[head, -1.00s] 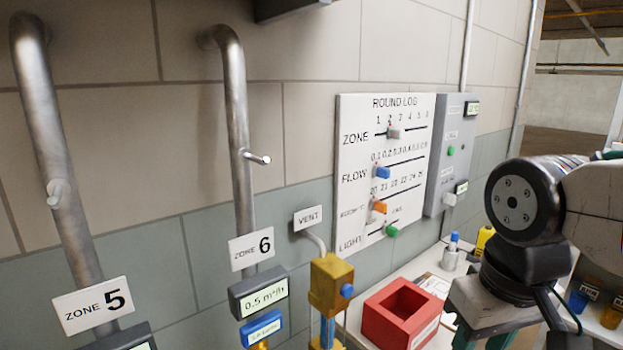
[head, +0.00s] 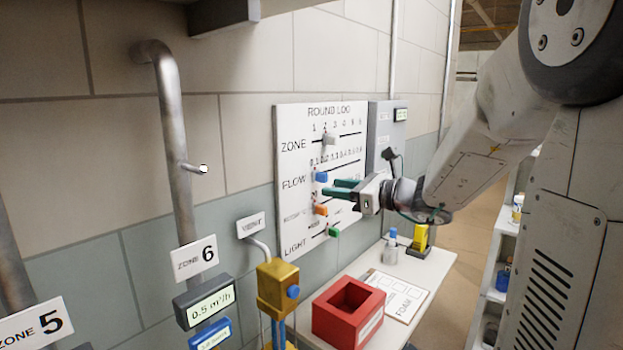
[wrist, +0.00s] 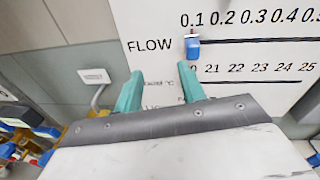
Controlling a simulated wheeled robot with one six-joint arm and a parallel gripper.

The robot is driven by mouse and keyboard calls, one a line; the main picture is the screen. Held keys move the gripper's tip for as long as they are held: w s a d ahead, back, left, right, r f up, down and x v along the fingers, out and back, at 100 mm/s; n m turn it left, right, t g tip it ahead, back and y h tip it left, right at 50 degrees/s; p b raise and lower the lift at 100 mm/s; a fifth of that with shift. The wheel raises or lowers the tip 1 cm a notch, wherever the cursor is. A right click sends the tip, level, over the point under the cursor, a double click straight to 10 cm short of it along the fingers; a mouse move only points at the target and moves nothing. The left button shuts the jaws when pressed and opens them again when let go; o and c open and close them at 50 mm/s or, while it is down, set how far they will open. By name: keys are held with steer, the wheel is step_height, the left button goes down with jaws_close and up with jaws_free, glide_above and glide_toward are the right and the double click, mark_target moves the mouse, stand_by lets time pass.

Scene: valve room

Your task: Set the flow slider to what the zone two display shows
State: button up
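The blue flow slider (head: 321,177) sits at the left end of its slot on the white Round Log board (head: 290,140). In the wrist view the slider (wrist: 193,48) is directly below the 0.1 mark. My gripper (head: 341,188) is in front of the board, close to the flow row. Its two green fingers (wrist: 159,74) are apart with nothing between them. In the wrist view the slider is above and right of the right fingertip, outside the gap. No zone two display shows in these frames.
The grey zone slider (head: 328,138) is above, the orange slider (head: 320,210) and green light slider (head: 334,232) below. The zone 6 display (head: 207,303) reads 0.5 m³/h. A red box (head: 349,313) stands on the bench. A grey control box (head: 386,135) adjoins the board.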

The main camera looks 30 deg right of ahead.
mark_target(327, 178)
steer(key=w+m, duration=0.1)
steer(key=w, duration=0.1)
steer(key=w+d+m+t+h, duration=0.1)
steer(key=w, duration=0.4)
steer(key=shift+d+r+m+t+h, duration=0.1)
steer(key=shift+d+m+t+h, duration=0.2)
steer(key=shift+m, duration=0.1)
steer(key=shift+x, duration=0.8)
